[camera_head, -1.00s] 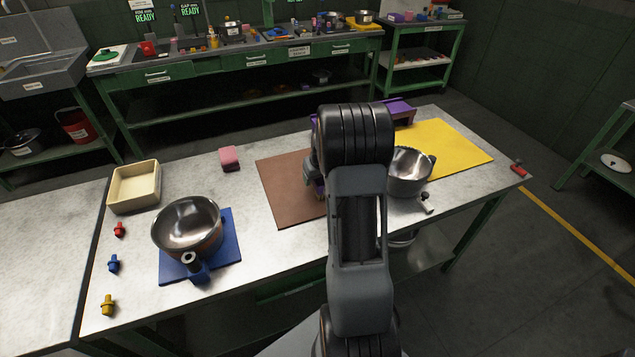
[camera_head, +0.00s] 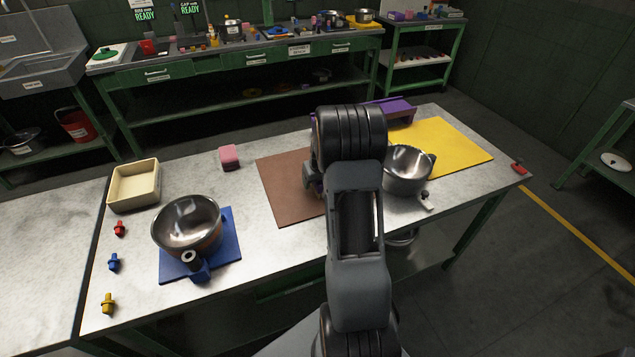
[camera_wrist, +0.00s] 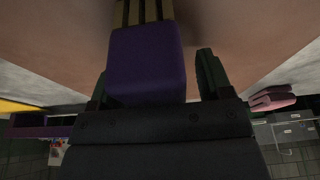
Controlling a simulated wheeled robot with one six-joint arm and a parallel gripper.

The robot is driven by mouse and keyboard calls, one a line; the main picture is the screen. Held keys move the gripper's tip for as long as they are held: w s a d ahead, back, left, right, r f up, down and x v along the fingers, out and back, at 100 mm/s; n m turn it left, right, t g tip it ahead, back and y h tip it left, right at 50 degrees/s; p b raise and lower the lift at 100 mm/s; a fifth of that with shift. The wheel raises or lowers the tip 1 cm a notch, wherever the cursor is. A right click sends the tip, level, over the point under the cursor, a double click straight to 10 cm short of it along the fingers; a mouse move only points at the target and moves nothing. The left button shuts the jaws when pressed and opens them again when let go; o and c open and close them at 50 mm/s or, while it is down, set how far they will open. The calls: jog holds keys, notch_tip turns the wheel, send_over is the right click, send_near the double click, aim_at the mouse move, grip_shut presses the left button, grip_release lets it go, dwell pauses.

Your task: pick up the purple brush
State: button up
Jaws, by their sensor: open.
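The purple brush (camera_wrist: 146,65) shows large in the wrist view, with a purple block and tan bristles (camera_wrist: 143,12) at the top edge. My gripper (camera_wrist: 154,68) is open, with one dark finger on each side of the purple block. A gap shows between the block and the right finger; I cannot tell whether the left finger touches it. Behind them is the brown mat (camera_wrist: 245,35). In the head view my arm hides most of the gripper and brush over the brown mat (camera_head: 285,190).
A steel pot (camera_head: 407,172) stands close right of my arm, by the yellow mat (camera_head: 455,145). A purple holder (camera_head: 397,111) is behind. Left are a pink sponge (camera_head: 229,157), a pan (camera_head: 187,226) on a blue mat (camera_head: 232,250) and a cream tray (camera_head: 134,187).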

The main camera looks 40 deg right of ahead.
jog(key=shift+f, duration=0.15)
jog(key=shift+c, duration=0.4)
jog(key=c, duration=1)
jog(key=shift+o, duration=0.2)
jog(key=shift+r+p, duration=0.3)
jog(key=shift+r, duration=0.3)
notch_tip(320, 180, up, 3)
jog(key=s+r, duration=0.3)
jog(key=s+r+b, duration=0.1)
jog(key=s+r, duration=0.1)
jog(key=shift+d+r, duration=0.15)
jog(key=shift+d, duration=0.25)
jog(key=s+d+r+b, duration=0.1)
jog(key=s+r, duration=0.3)
jog(key=s, duration=0.5)
